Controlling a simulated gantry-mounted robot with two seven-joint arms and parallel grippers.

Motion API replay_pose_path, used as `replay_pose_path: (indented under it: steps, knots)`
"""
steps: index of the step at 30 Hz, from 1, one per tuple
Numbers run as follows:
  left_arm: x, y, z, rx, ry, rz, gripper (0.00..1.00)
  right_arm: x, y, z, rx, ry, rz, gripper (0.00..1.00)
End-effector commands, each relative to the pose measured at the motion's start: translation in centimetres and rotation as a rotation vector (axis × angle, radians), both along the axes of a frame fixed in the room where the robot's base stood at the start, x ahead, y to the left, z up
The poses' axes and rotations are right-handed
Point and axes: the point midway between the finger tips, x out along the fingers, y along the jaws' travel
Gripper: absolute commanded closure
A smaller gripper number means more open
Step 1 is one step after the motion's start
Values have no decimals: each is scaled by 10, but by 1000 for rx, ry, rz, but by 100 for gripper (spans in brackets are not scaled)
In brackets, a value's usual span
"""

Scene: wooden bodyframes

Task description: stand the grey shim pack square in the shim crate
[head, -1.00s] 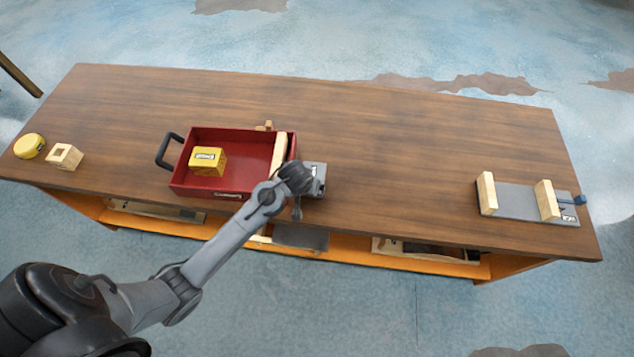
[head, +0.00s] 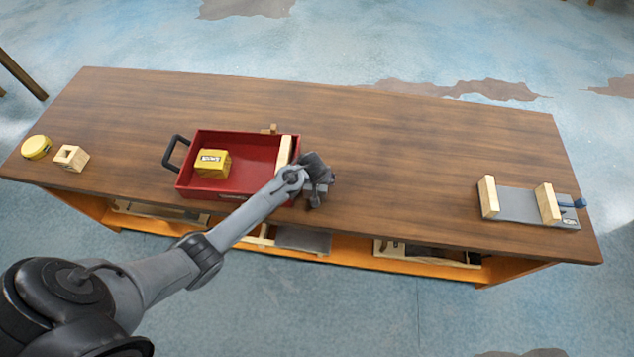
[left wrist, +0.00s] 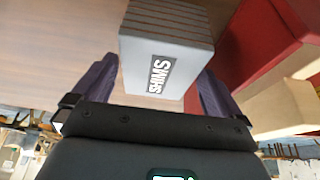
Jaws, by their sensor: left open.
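The grey shim pack (left wrist: 165,58) shows in the left wrist view as a layered block with a SHIMS label facing the camera. It lies between the two fingers of my left gripper (left wrist: 155,92), which is open. In the head view my left gripper (head: 316,196) is low over the table just right of the red crate and hides the pack. The red shim crate (head: 257,143) has a black handle on its left. Its red wall also shows in the left wrist view (left wrist: 262,45). My right gripper is in neither view.
A yellow box (head: 212,164) and a pale wooden block (head: 284,151) are in the crate. A yellow tape roll (head: 36,147) and a wooden block (head: 71,158) lie at far left. A grey fixture (head: 518,202) with wooden blocks stands at right. The table's middle is clear.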

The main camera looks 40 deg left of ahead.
Motion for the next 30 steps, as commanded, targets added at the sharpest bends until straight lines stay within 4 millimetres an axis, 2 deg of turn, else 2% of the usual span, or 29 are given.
replay_pose_path:
  steps: [3, 9, 30]
  knots:
    - [5, 2, -16, 1, 2, 0, 0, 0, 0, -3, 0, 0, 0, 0]
    - [10, 5, -29, 1, 0, 0, 0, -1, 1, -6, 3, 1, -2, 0]
    - [10, 5, -33, 1, 0, 0, 0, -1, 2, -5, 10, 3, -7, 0]
